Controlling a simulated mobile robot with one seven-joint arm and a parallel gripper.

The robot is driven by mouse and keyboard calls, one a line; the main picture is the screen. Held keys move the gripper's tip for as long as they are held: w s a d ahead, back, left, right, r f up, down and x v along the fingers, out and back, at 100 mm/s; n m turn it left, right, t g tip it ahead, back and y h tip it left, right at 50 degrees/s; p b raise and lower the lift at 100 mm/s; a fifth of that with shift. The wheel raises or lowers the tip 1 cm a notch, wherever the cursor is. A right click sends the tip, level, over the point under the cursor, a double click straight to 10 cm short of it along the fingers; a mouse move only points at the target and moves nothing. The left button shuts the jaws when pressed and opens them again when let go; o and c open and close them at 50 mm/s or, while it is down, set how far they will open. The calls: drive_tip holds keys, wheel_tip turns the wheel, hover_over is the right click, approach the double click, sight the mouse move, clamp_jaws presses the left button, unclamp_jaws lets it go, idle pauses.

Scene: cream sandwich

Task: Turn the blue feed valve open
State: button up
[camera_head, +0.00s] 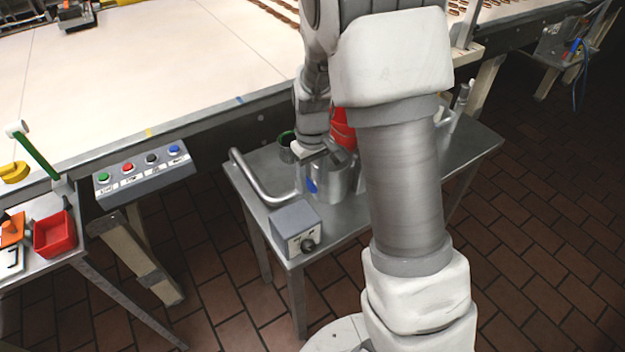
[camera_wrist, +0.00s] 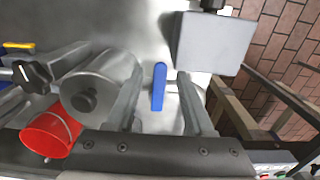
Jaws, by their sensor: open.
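The blue feed valve (camera_wrist: 159,88) shows in the wrist view as an upright blue lever between my two fingers. In the head view only a small blue part of it (camera_head: 311,185) shows, at the side of a metal cylinder on the small steel table. My gripper (camera_wrist: 160,76) is open, with one finger on each side of the lever and visible gaps between. In the head view my gripper (camera_head: 323,152) is over the steel table, and my arm hides part of the area. I cannot tell how far the valve is turned.
A grey box with a black knob (camera_head: 296,229) stands at the table's front corner. A bent metal pipe (camera_head: 262,182) runs along the left. A metal cylinder (camera_wrist: 100,84) and a red container (camera_wrist: 50,134) stand close to my left finger. A button panel (camera_head: 143,174) is further left.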

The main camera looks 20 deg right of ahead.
clamp_jaws()
idle(0.3)
drive_tip(key=shift+a+m, duration=0.1)
drive_tip(key=shift+m, duration=0.2)
drive_tip(key=w+a+m+p, duration=0.3)
drive_tip(key=a+m+p, duration=0.3)
drive_tip(key=m, duration=1)
drive_tip(key=shift+a+m, duration=0.25)
drive_tip(key=shift+m, duration=0.05)
drive_tip(key=shift+w, duration=0.15)
idle(0.5)
unclamp_jaws()
